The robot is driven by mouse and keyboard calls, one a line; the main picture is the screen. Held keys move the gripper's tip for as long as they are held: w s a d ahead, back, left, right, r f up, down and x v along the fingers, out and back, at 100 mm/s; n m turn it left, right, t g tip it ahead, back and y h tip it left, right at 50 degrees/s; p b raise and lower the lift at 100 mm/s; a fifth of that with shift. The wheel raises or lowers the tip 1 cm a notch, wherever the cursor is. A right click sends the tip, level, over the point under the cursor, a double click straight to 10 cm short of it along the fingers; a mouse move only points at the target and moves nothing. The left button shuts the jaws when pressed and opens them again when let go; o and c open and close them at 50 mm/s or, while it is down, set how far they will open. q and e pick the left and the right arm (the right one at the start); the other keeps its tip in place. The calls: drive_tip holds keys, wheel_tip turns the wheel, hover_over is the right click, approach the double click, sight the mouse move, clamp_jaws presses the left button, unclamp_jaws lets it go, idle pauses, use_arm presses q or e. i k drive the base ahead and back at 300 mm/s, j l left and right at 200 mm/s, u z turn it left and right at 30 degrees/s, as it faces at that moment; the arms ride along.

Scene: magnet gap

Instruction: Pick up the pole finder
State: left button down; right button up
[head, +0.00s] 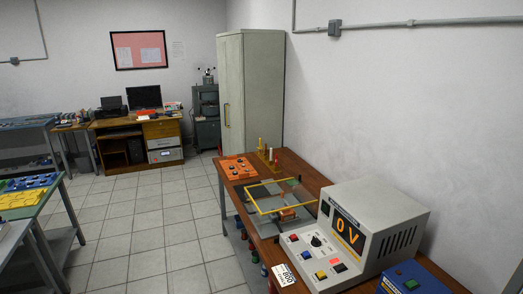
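I cannot pick out the pole finder for certain in the head view. On the brown wooden table (313,176) an orange tray (238,168) holds several small dark pieces. Behind it is a small stand (268,160) with upright pieces, yellowish and red. A yellow square frame (270,208) stands in the middle of the table, with a small orange-brown piece (288,213) within its outline. Neither of my grippers is in view.
A grey power unit (398,212) showing "0 V" fills the table's near part, with a blue box (412,278) beside it. A tall cabinet (258,95) stands behind. Left are benches with a yellow tray (20,199). The tiled floor (150,222) between is clear.

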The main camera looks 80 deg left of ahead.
sight(260, 148)
drive_tip(key=j+u, duration=0.15)
drive_tip(key=u, duration=0.25)
drive_tip(key=k+j+u, duration=0.1)
drive_tip(key=u, duration=0.3)
drive_tip(key=j+u, duration=0.25)
drive_tip(key=u, duration=1.4)
drive_tip(key=i+j+u, duration=0.15)
drive_tip(key=i+j, duration=0.15)
drive_tip(key=j, duration=0.15)
drive_tip(key=i+j+u, duration=0.15)
drive_tip(key=i+j, duration=0.2)
drive_tip(key=i, duration=0.2)
drive_tip(key=i+j+u, duration=0.15)
drive_tip(key=i+j, duration=0.15)
drive_tip(key=i, duration=0.2)
drive_tip(key=i+j+u, duration=0.15)
drive_tip(key=i, duration=0.45)
drive_tip(key=i+j+u, duration=0.15)
drive_tip(key=i, duration=1.6)
drive_tip(key=i+j, duration=0.1)
drive_tip(key=i, duration=1.1)
drive_tip(key=i+z, duration=0.3)
drive_tip(key=i, duration=0.2)
drive_tip(key=i+z, duration=0.25)
drive_tip(key=i, duration=0.25)
drive_tip(key=i+j+z, duration=0.3)
drive_tip(key=i, duration=0.2)
